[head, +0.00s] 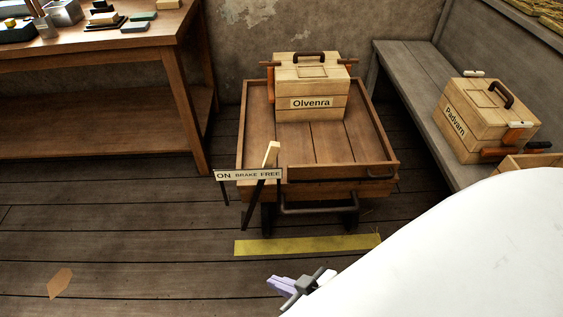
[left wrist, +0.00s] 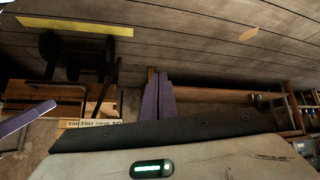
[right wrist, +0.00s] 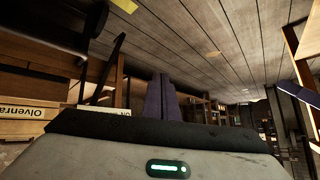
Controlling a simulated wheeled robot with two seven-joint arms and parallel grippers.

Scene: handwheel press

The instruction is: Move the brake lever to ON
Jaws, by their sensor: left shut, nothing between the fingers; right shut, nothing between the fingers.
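The brake lever (head: 256,199) is a dark bar with a pale wooden grip, on the front left of the wooden cart. It leans right, its upper part at the FREE end of the ON / BRAKE FREE sign (head: 238,175). The lever also shows in the left wrist view (left wrist: 112,80) and in the right wrist view (right wrist: 112,62). My right gripper (head: 278,282) is shut and empty, nearer than the cart and apart from the lever. Its purple fingers show in the right wrist view (right wrist: 160,98). My left gripper (left wrist: 158,95) is shut and empty, and I cannot find it in the head view.
The cart (head: 333,150) carries a wooden box labelled Olvenra (head: 311,88). A yellow floor strip (head: 308,245) lies before it. A workbench (head: 100,46) stands left; a bench (head: 405,90) with a Padvarn box (head: 482,125) stands right.

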